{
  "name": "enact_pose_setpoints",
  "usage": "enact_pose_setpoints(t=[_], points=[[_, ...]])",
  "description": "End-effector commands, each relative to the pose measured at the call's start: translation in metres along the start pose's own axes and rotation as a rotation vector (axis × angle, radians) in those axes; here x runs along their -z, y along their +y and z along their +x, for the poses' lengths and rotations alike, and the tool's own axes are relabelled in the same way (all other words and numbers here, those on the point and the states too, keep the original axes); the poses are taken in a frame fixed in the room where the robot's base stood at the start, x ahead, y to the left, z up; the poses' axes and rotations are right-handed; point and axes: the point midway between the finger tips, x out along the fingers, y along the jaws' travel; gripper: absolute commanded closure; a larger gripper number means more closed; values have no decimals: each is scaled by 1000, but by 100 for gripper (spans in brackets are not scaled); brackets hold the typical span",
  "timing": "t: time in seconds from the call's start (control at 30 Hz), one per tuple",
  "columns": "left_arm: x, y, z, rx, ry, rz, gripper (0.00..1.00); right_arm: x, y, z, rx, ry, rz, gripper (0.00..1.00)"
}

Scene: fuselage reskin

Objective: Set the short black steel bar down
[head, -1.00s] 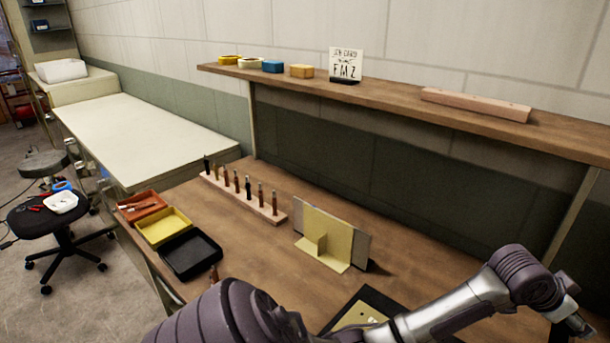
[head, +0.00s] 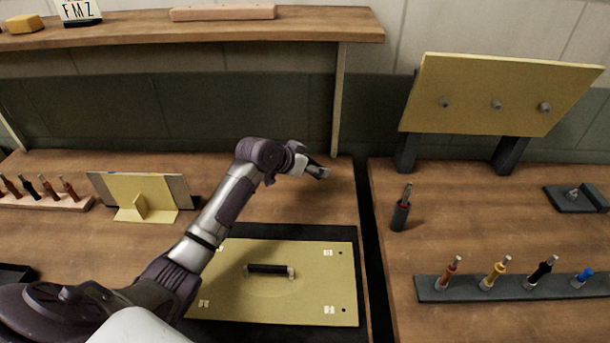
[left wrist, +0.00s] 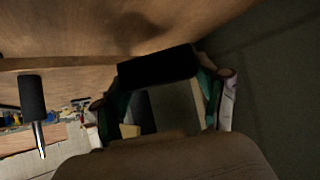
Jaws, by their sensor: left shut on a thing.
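My left gripper (head: 316,171) is at the end of the arm that comes in from the left in the head view, over the back right part of the left bench. It is small and dark there. In the left wrist view the short black steel bar (left wrist: 158,68) lies across the fingertips of my left gripper (left wrist: 160,85), and the gripper is shut on it. The bar's shadow falls on the wood nearby, and it appears held clear of the bench. My right gripper is not in view.
A yellow panel (head: 222,294) with a black handle (head: 270,269) lies on the left bench. A dark gap (head: 374,260) parts the benches. On the right bench are a standing tool (head: 401,208), a tool rack (head: 505,290), a dark block (head: 577,198) and a raised yellow board (head: 500,95). Bare wood surrounds my gripper.

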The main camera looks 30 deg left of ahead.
Motion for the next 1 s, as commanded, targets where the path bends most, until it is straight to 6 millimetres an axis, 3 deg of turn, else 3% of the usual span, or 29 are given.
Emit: enact_pose_setpoints(t=[0.2, 0.5, 0.9, 0.93, 1.0], points=[[-14, -15, -1, 0, 4, 0, 91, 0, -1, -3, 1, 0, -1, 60], [-42, -15, 21, -1, 4, -2, 91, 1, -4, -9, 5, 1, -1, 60], [-48, -15, 25, 0, 4, 1, 91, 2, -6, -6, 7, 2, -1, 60], [-49, -14, 25, -1, 0, 1, 23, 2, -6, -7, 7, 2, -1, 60], [-48, -14, 25, -1, 0, 0, 11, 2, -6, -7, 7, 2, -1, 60]])
